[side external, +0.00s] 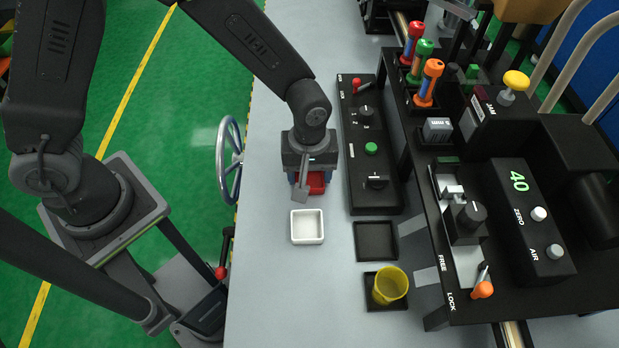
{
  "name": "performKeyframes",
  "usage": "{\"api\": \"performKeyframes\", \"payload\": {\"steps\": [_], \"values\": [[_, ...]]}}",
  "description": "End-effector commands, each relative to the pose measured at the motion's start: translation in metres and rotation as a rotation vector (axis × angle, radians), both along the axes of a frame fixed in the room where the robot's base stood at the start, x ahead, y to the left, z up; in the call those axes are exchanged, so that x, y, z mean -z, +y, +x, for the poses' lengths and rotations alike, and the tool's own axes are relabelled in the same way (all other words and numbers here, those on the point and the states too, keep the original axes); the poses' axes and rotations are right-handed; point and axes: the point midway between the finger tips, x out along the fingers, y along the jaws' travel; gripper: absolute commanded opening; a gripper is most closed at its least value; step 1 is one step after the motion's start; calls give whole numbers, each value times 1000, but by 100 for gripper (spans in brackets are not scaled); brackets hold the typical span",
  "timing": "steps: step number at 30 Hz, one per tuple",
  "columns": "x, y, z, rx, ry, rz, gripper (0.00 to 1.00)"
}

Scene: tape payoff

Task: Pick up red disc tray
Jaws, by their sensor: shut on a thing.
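The red disc tray (316,181) is a small red square tray on the left part of the grey table, just behind a white tray. It is partly hidden under my gripper (308,187). My gripper points down over the red tray and is shut on it. Only the front part of the red tray shows between and below the fingers. I cannot tell whether the tray is resting on the table or slightly lifted.
A white square tray (307,227) sits just in front. A black control panel (372,150) stands to the right. A black tray (375,241) and a yellow cup (389,286) are at front right. A black machine rack (470,200) fills the right. The front left table is clear.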

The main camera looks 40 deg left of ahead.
Motion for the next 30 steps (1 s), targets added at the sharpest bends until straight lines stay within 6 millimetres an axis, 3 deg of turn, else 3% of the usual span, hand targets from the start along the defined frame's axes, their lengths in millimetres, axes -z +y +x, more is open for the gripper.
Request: {"api": "performKeyframes", "payload": {"steps": [3,13,17,21,30], "values": [[0,0,0,0,0,0,36],[-4,0,0,0,-1,0,36],[-17,0,1,0,-4,-1,36],[-42,0,1,0,-7,-3,36],[-81,67,2,-8,-4,0,36]]}}
